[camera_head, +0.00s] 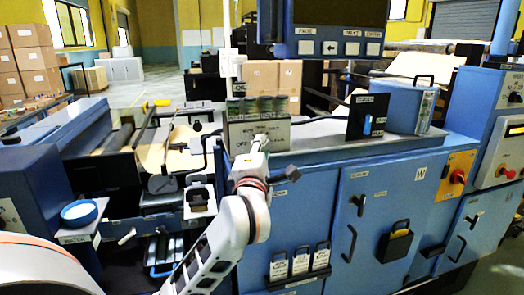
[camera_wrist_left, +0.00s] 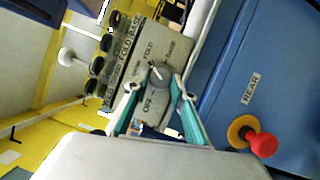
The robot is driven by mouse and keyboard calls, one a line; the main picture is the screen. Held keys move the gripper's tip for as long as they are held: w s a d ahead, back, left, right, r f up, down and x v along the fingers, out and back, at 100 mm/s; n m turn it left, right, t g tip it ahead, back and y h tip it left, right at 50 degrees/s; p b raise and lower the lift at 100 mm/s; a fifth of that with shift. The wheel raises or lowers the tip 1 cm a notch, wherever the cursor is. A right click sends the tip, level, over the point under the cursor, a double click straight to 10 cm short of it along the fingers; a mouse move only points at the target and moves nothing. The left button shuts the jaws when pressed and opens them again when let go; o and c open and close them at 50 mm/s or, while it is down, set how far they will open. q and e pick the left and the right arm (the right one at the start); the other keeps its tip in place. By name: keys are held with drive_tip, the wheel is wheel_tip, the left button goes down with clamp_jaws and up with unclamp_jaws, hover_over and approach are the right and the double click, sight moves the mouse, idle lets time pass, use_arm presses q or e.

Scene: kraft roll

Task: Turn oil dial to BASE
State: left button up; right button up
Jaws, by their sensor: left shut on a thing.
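The oil dial (camera_wrist_left: 160,75) is a small grey round knob on a grey panel. The panel (camera_wrist_left: 148,38) carries printed words around the dial, with OFF on the near side and FOLD and BASE towards the far side. My left gripper (camera_wrist_left: 158,88) has its teal-padded fingers on either side of the dial, shut on it. Which word the dial points to cannot be told. In the head view my left gripper (camera_head: 258,142) reaches the front of the same panel (camera_head: 275,134) and hides the dial. My right gripper is not in view.
Several dark round caps (camera_wrist_left: 98,65) line the panel's edge. A red knob on a yellow base (camera_wrist_left: 260,145) stands on the blue machine beside a REAR label. A screen hangs above.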

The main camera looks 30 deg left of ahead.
use_arm(q)
drive_tip(key=m+g, duration=0.1)
drive_tip(key=m, duration=0.1)
drive_tip(key=m+g, duration=0.1)
drive_tip(key=m, duration=0.2)
drive_tip(key=shift+a+r+h, duration=0.1)
drive_tip(key=shift+r+h, duration=0.3)
drive_tip(key=shift+c, duration=0.2)
drive_tip(key=m+g, duration=0.1)
drive_tip(key=m, duration=0.1)
drive_tip(key=m+g, duration=0.1)
drive_tip(key=m, duration=0.1)
drive_tip(key=shift+w+r, duration=0.15)
drive_tip(key=shift+r, duration=0.05)
drive_tip(key=shift+m+g, duration=0.3)
drive_tip(key=o, duration=1.1)
drive_tip(key=shift+f, duration=0.1)
drive_tip(key=shift+d+f, duration=0.1)
drive_tip(key=shift+d, duration=0.1)
